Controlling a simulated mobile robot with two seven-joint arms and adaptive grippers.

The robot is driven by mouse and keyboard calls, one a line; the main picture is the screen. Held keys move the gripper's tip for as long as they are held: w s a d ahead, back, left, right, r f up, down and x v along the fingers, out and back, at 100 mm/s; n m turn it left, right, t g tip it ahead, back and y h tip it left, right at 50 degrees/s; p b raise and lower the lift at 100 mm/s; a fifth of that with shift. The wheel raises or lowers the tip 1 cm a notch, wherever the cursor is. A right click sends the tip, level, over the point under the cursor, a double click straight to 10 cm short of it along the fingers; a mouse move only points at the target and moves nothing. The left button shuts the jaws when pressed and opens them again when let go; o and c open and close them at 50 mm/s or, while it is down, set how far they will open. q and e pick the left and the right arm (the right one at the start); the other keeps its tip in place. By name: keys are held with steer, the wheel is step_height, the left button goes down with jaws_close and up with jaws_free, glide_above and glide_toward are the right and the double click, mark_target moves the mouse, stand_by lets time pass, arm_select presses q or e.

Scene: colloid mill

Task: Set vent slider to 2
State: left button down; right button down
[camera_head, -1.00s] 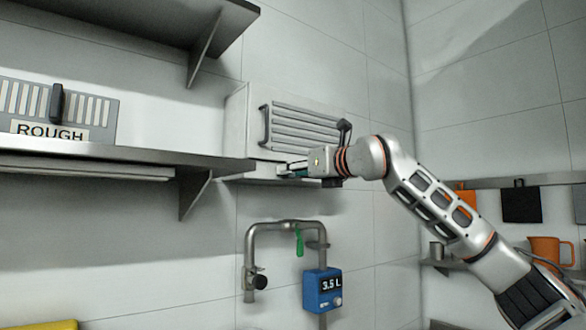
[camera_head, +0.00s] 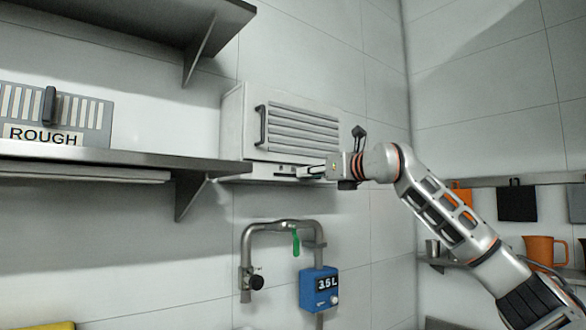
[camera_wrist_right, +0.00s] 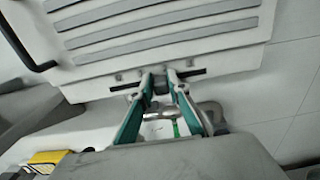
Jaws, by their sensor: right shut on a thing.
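The vent (camera_head: 292,125) is a white louvred box on the wall with a dark handle on its left. A dark slot runs along its lower edge, and the small slider knob (camera_wrist_right: 160,85) sits in it. My right gripper (camera_head: 302,172) reaches the vent's lower edge from the right. In the right wrist view my right gripper (camera_wrist_right: 161,82) is shut on the slider knob, a finger on each side. Slot shows on both sides of the knob. I cannot read any scale marks. My left gripper is not in view.
Below the vent are a grey pipe (camera_head: 283,225) with a green lever and a blue meter (camera_head: 320,289) reading 3.5 L. A metal shelf (camera_head: 120,157) carrying a "ROUGH" panel (camera_head: 55,115) stands left of the vent. An orange jug (camera_head: 540,249) is at right.

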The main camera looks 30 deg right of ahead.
steer(key=shift+d+r, duration=0.1)
steer(key=shift+d, duration=0.35)
steer(key=c, duration=1.9)
jaws_free()
steer(key=shift+d, duration=0.15)
steer(key=s, duration=0.8)
steer(key=s+d, duration=0.1)
steer(key=s, duration=0.3)
